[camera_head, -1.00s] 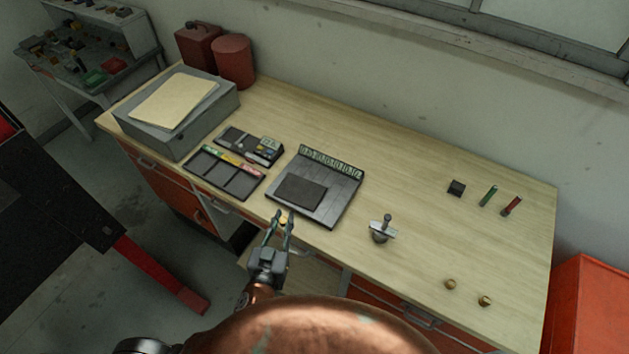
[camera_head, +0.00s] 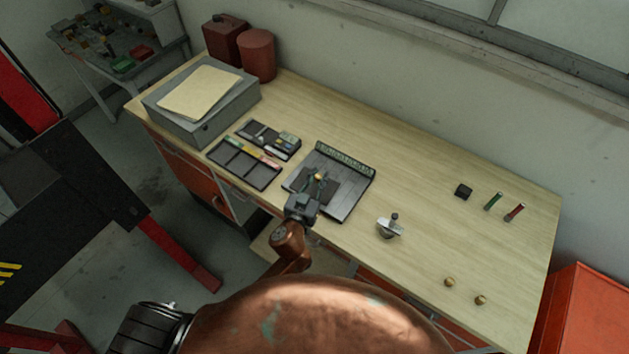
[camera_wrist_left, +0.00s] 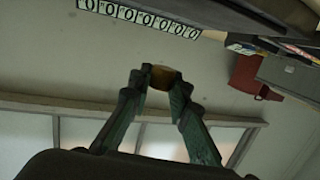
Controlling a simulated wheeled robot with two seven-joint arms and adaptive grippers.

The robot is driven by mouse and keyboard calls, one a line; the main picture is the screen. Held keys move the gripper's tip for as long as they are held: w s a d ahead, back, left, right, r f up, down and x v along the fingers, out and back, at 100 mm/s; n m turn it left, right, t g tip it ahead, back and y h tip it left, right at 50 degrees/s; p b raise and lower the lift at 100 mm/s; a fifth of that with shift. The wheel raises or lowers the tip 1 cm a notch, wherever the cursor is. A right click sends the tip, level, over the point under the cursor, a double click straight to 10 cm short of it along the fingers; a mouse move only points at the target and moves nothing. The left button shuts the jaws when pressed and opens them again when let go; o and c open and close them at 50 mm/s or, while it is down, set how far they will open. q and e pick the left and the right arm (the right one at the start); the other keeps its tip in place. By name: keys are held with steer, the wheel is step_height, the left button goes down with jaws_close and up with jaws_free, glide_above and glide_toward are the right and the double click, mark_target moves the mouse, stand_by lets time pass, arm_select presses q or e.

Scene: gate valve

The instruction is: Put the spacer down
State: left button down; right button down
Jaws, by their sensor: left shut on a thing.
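My left gripper (camera_head: 316,180) is over the dark sloped board (camera_head: 350,190) with a row of number labels along its back edge. It is shut on a small brass spacer (camera_wrist_left: 163,77), which sits between the fingertips in the left wrist view. In the head view the spacer (camera_head: 321,177) is a tiny yellowish spot above the dark pad (camera_head: 329,192) on the board. I cannot tell whether it touches the pad. My right gripper is not in view.
A compartment tray (camera_head: 244,165) and an instrument case (camera_head: 268,140) lie left of the board. A metal valve part (camera_head: 390,227) stands to the right. Two brass pieces (camera_head: 449,282) (camera_head: 480,300) lie near the front edge.

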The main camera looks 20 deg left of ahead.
mark_target(315, 185)
arm_select(q)
steer(key=f, duration=0.1)
steer(key=w+a+f, duration=0.1)
steer(key=w+f, duration=0.1)
steer(key=shift+a, duration=0.35)
step_height(315, 185, down, 3)
steer(key=shift+f+b, duration=0.1)
steer(key=shift+b, duration=0.4)
steer(key=c, duration=2.3)
jaws_free()
steer(key=shift+f, duration=0.15)
steer(key=o, duration=0.5)
